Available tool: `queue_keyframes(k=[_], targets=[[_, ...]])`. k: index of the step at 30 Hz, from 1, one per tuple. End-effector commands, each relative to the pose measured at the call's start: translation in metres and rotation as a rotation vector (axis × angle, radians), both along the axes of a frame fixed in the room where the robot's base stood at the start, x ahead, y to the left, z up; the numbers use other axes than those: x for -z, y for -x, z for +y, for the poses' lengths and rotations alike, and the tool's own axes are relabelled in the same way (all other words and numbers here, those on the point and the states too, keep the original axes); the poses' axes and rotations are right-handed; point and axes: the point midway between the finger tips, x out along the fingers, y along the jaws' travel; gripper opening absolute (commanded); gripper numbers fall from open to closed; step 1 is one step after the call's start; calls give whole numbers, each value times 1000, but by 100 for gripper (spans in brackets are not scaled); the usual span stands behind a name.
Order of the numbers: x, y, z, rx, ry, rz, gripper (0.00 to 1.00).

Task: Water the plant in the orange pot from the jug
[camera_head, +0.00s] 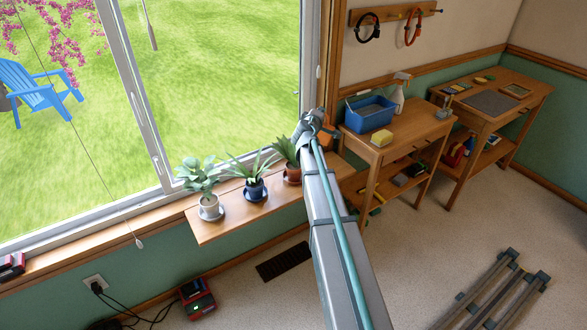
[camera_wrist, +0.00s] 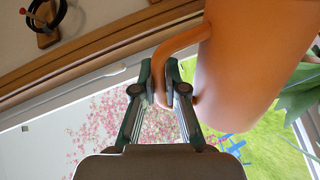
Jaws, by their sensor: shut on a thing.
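An orange jug (camera_wrist: 243,62) fills the upper right of the wrist view. My gripper (camera_wrist: 160,88) is shut on its curved handle (camera_wrist: 182,40). In the head view only a sliver of the jug (camera_head: 328,138) shows behind the end of my arm, so its tilt is hard to tell. The orange pot (camera_head: 292,175) with a spiky green plant (camera_head: 287,149) stands at the right of the window shelf. My wrist hides part of that plant's right side. Green leaves (camera_wrist: 298,95) show beside the jug in the wrist view; which plant they belong to is unclear.
The shelf (camera_head: 232,223) also bears a blue pot (camera_head: 255,190) and a white pot (camera_head: 210,208), both planted. A window frame (camera_head: 140,100) stands close behind. A workbench (camera_head: 408,128) with a blue bin (camera_head: 370,114) and spray bottle (camera_head: 398,97) is at the right.

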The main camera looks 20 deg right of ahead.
Motion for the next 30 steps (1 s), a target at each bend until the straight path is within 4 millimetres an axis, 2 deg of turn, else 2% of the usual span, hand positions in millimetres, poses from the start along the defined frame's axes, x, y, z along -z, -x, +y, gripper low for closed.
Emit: queue_keyframes(k=[5, 21, 30], targets=[[0, 0, 0, -1, -2, -4, 0], [33, 20, -21, -1, -194, -182, 0], [36, 24, -26, -1, -252, -232, 0]])
